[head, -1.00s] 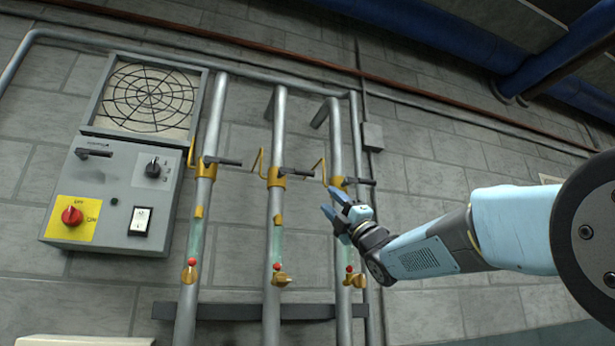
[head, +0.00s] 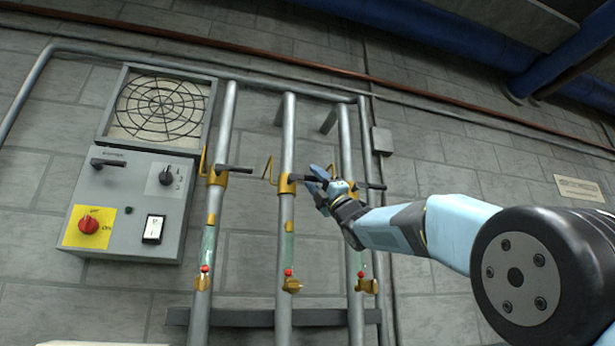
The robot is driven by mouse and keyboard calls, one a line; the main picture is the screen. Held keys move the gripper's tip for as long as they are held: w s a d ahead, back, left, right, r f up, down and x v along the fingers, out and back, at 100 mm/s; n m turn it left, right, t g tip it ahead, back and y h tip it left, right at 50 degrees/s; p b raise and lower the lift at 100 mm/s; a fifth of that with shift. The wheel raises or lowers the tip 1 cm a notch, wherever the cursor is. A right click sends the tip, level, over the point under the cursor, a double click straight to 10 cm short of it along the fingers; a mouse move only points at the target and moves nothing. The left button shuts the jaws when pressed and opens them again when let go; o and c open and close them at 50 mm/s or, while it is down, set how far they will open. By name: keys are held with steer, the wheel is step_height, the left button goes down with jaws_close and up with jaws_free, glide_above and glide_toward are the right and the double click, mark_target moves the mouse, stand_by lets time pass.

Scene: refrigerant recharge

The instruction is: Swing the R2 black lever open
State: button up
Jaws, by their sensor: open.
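Three grey vertical pipes carry brass valves, each with a black lever pointing right across its pipe. No R2 label is legible; the middle black lever (head: 302,178) sits on the middle brass valve (head: 287,184). The left black lever (head: 236,168) is clear of my gripper. The right black lever (head: 373,186) shows just right of my gripper, which partly hides the right valve.
A grey control box (head: 133,205) with a red knob (head: 89,225) and a fan grille (head: 158,108) is on the left. Yellow hooked handles and sight glasses with red balls line the pipes. A dark rail (head: 262,317) crosses the pipes low down.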

steer(key=shift+x, duration=1.2)
steer(key=shift+c, duration=0.4)
jaws_close()
